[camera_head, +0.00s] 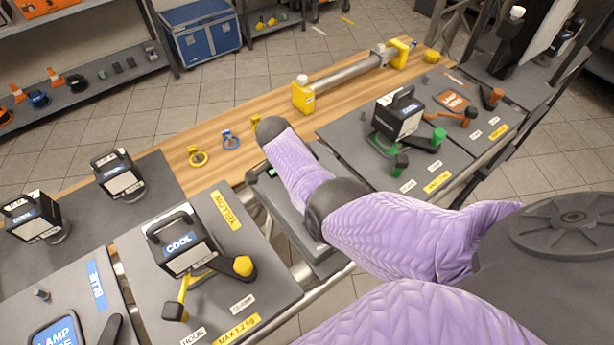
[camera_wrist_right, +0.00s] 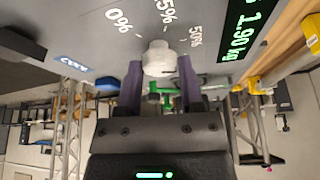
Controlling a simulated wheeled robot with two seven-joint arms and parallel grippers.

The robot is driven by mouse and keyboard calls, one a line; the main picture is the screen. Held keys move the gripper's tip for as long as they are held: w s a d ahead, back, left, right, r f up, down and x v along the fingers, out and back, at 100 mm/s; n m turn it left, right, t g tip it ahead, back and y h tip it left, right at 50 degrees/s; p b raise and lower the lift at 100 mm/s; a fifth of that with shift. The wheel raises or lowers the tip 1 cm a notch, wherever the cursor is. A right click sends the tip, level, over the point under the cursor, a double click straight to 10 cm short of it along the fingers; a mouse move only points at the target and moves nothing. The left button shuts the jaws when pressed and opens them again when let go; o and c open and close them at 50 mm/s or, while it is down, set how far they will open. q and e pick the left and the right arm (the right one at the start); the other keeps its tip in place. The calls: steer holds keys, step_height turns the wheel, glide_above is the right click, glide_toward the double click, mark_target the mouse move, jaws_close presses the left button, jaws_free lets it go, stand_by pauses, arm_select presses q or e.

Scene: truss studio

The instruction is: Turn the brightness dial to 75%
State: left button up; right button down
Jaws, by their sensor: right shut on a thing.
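The dial (camera_wrist_right: 160,58) is a small pale, ribbed knob on a grey panel (camera_wrist_right: 85,30) in the right wrist view. White marks 0%, 50% and a partly covered one ending in "5%" curve around it. My right gripper (camera_wrist_right: 159,80) has a dark finger on each side of the dial and is shut on it. I cannot make out a pointer on the dial, so its setting is unclear. In the head view my purple right arm reaches over the grey panel unit (camera_head: 325,265) and hides the dial and the gripper. My left gripper is not in view.
In the head view, lamp stations with COOL lamps (camera_head: 180,243) (camera_head: 398,115) flank the unit.

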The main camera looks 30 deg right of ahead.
steer(key=shift+f+m+g+b, duration=0.25)
steer(key=shift+m+g+b, duration=0.15)
steer(key=shift+m+b, duration=0.45)
steer(key=m+g+b, duration=0.1)
steer(key=m+b, duration=0.1)
steer(key=m, duration=0.1)
steer(key=shift+w+y+b, duration=0.1)
steer(key=shift+y+b, duration=0.2)
steer(key=shift+r+m+b, duration=0.15)
steer(key=shift+m+b, duration=0.45)
steer(key=shift+m, duration=0.15)
steer(key=shift+m+g, duration=0.3)
steer(key=shift+g, duration=0.1)
steer(key=shift+r+y, duration=0.1)
steer(key=shift+y, duration=0.2)
